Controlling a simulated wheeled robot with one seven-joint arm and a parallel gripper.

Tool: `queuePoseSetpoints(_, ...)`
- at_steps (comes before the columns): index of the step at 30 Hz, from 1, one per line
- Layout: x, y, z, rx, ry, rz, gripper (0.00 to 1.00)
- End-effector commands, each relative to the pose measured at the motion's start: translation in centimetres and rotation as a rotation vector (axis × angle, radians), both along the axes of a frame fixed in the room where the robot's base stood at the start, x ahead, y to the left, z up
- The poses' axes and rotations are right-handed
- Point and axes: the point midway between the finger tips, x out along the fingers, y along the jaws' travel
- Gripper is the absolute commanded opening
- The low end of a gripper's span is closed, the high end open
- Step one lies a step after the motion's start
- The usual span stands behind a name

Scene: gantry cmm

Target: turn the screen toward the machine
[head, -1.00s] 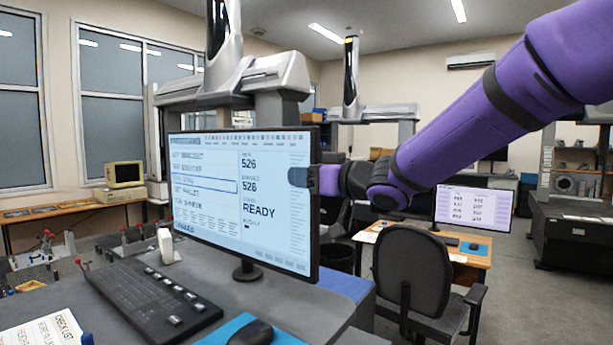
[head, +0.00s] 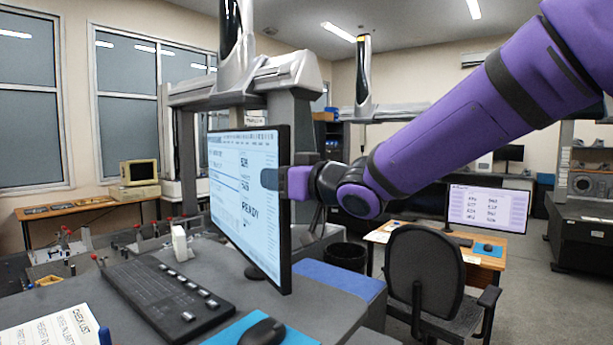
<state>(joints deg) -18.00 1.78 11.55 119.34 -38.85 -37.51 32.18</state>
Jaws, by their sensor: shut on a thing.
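The screen (head: 238,195) stands on its foot on the grey desk and shows READY and several figures. It is seen at a slant, its face turned to the left of the picture. My gripper (head: 272,180) is shut on the right edge of the screen, with a dark fingertip lying over the front of the display. The finger behind the screen is hidden. The machine (head: 240,82), a grey and silver gantry with a vertical column, stands behind the screen.
A keyboard (head: 165,290), a mouse (head: 262,332) on a blue mat and a checklist (head: 55,330) lie on the desk (head: 330,312). An office chair (head: 428,275) and a second screen (head: 487,208) on a wooden table stand to the right. Open floor lies beyond.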

Motion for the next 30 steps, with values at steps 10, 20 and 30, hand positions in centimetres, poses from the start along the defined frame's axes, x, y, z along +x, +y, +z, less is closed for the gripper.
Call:
queuePoseSetpoints(10, -0.4, 1.1, 0.2, 0.003, -0.002, 0.007, 0.01)
queuePoseSetpoints(20, -0.3, 0.9, 0.1, 0.002, -0.001, 0.003, 0.49)
queuePoseSetpoints(30, -2.1, -1.5, 0.1, 0.001, -0.003, 0.0, 0.49)
